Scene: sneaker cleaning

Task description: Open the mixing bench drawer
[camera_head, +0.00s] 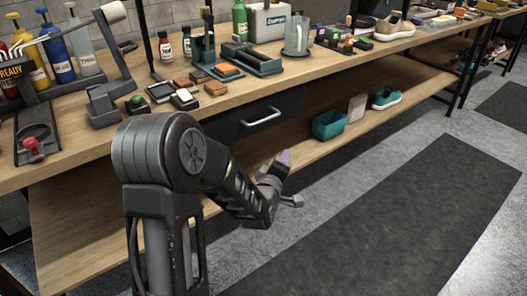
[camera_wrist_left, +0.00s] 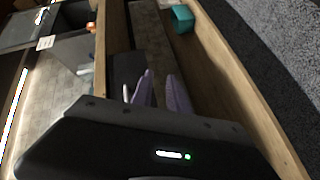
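The mixing bench (camera_head: 350,68) has a dark drawer (camera_head: 222,128) under its wooden top. A silver bar handle (camera_head: 262,117) is on the drawer front, which looks shut and flush with the bench. My left gripper (camera_head: 285,160) is in front of and below the handle, apart from it in the head view. In the left wrist view its two purple fingers (camera_wrist_left: 160,90) stand a little apart with nothing visible between them. The dark surface to their left looks like the drawer front (camera_wrist_left: 125,68). My right gripper is not in view.
Bottles, brushes and trays crowd the bench top. The grey floor with a dark mat (camera_head: 400,215) is clear in front.

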